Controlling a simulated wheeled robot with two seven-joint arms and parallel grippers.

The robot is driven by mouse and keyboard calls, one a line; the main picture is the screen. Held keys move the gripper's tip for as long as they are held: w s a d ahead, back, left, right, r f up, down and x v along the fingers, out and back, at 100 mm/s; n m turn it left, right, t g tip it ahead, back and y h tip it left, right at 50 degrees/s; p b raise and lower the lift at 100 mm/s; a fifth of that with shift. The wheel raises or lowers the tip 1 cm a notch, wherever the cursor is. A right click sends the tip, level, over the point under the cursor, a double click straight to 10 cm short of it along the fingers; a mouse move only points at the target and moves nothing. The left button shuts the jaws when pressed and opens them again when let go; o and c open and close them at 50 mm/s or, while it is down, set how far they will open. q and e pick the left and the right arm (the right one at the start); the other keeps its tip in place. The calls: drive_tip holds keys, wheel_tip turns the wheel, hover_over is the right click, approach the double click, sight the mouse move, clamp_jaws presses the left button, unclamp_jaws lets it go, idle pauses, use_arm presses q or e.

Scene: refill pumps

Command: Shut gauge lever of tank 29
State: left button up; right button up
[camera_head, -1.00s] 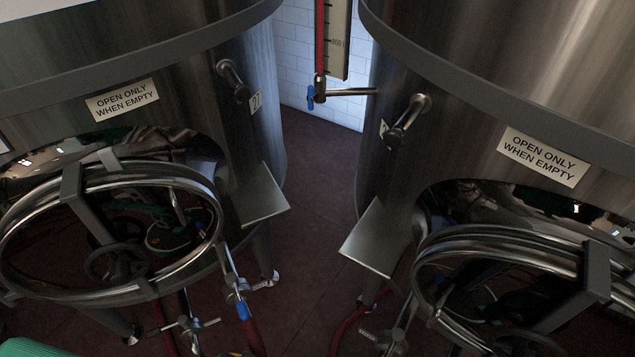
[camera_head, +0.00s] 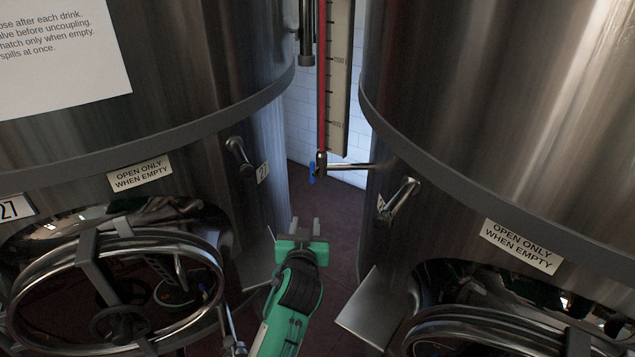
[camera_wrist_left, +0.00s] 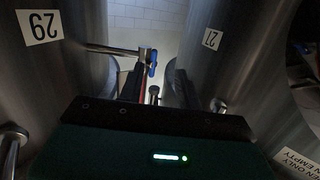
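The gauge of tank 29 is a tall scale (camera_head: 340,85) with a red column, between the two tanks. At its foot a short metal pipe (camera_head: 348,166) runs to the right-hand tank (camera_head: 470,110). The small blue gauge lever (camera_head: 312,172) hangs roughly vertical beside the valve there; it also shows in the left wrist view (camera_wrist_left: 152,62). The 29 label (camera_wrist_left: 39,27) is on the tank that the pipe joins. My left gripper (camera_head: 306,226) is open and empty, below the lever and apart from it. My right gripper is out of view.
The left-hand tank (camera_head: 200,90) carries a 27 label (camera_head: 17,208). Short sampling taps (camera_head: 240,156) (camera_head: 402,198) stick out from both tanks beside the gap. A metal shelf plate (camera_head: 370,312) juts from the right tank. The gap between the tanks is narrow.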

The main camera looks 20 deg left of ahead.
sight(312, 173)
use_arm(q)
drive_tip(key=shift+t, duration=0.5)
drive_tip(key=w+r+p, duration=0.1)
drive_tip(key=w, duration=0.3)
drive_tip(key=w+a+r+p, duration=0.1)
drive_tip(key=w+r, duration=0.1)
drive_tip(key=w, duration=0.3)
drive_tip(key=w+a+r+p, duration=0.1)
drive_tip(key=w+p, duration=0.1)
drive_tip(key=w, duration=0.2)
drive_tip(key=shift+w+a+r, duration=0.2)
drive_tip(key=shift+r, duration=0.05)
drive_tip(key=shift+w+a+f, duration=0.1)
drive_tip(key=shift+w+a, duration=0.05)
drive_tip(key=shift+w, duration=0.5)
clamp_jaws()
